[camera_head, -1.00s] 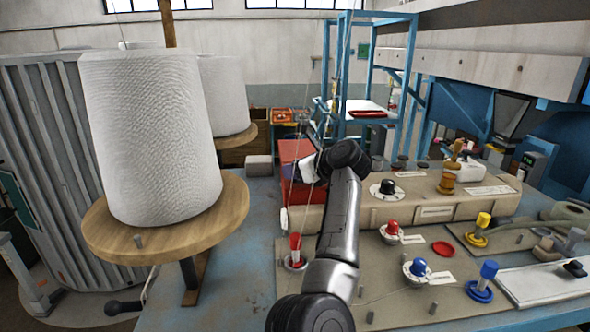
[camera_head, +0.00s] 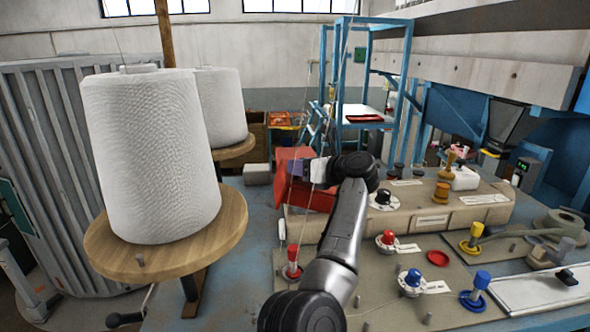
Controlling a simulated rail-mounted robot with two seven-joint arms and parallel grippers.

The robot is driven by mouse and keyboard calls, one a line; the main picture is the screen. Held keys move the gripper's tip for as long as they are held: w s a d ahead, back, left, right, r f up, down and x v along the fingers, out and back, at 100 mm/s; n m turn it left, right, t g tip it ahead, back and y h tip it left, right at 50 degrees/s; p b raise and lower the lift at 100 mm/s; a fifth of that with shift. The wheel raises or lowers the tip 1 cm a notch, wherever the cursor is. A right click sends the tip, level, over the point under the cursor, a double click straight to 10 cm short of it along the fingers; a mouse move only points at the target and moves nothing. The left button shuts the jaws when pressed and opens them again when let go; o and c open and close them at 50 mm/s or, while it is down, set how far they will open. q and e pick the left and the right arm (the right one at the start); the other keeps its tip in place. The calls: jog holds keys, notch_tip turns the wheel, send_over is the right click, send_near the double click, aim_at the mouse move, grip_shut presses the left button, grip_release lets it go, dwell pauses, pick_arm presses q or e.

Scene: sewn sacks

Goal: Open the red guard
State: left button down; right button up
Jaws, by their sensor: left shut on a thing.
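The red guard (camera_head: 283,178) is at the far left end of the beige housing, in the middle of the view. It stands tilted, its upper part raised to the left of my gripper and a red part showing lower down, below the gripper. My left gripper (camera_head: 307,170) is at the guard's right side, shut on its edge. The jaws are small here and their exact contact is partly hidden. My right gripper is out of view.
Large white thread cones (camera_head: 150,150) stand on round wooden discs at left. Beige housing (camera_head: 420,212) with knobs, and a panel with red, blue and yellow knobs, fill the right. Thin threads hang near my gripper. A blue frame (camera_head: 340,90) stands behind.

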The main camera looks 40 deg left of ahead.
pick_arm(q)
jog(key=shift+w+d+r+m+g+y+p, duration=0.15)
jog(key=shift+w+d+r+m+y+p, duration=0.2)
jog(key=shift+r+m+y+p, duration=0.15)
jog(key=shift+w+d+r+m+g+y+p, duration=0.15)
jog(key=shift+w+d+r+m+y+p, duration=0.2)
jog(key=shift+r, duration=0.25)
jog(key=shift+w+d+r+m+y, duration=0.2)
jog(key=shift+m+y, duration=0.05)
